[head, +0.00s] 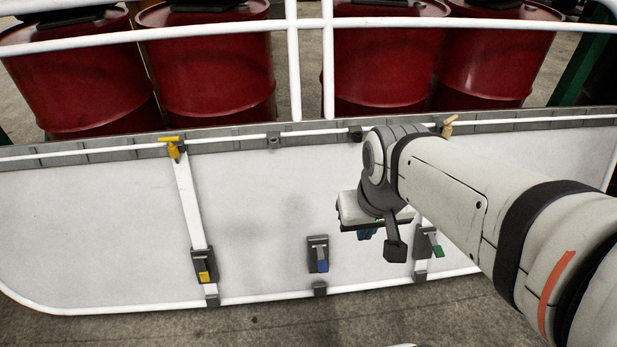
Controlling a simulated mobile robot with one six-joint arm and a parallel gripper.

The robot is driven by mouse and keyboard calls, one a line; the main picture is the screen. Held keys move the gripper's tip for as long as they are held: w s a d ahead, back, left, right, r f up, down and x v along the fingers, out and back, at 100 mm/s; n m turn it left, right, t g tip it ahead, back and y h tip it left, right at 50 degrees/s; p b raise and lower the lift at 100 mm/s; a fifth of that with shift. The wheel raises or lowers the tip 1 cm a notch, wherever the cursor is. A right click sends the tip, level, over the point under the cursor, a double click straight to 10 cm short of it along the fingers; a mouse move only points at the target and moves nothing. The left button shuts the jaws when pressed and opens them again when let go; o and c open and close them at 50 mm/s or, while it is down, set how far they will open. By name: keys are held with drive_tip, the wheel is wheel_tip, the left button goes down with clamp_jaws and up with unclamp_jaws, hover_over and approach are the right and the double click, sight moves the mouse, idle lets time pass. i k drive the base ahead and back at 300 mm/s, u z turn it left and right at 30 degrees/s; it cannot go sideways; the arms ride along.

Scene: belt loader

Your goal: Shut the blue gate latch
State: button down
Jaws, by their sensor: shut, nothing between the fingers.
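The blue gate latch (321,255) is a small blue lever on a dark plate, low on the white panel near the middle of the head view. Its lever hangs down against the plate; I cannot tell whether it is latched. My gripper (395,247) is to the right of it, apart from it in the picture, pointing down in front of the panel. It is shut and empty. Another bit of blue (367,233) shows just under the gripper's pale body; I cannot tell what it belongs to. My wrist hides part of the panel and rail.
A yellow latch (204,270) stands left, below a yellow handle (172,145). A green latch (433,243) is close beside my gripper on the right. A tan handle (448,126) is above. White rails and red drums (215,75) stand behind the white panel (90,230).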

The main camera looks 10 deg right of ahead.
sight(322, 264)
drive_tip(key=u, duration=0.05)
drive_tip(key=i, duration=0.5)
drive_tip(key=u, duration=1.25)
drive_tip(key=k, duration=1.15)
drive_tip(key=z, duration=0.75)
drive_tip(key=i, duration=1)
drive_tip(key=z, duration=0.05)
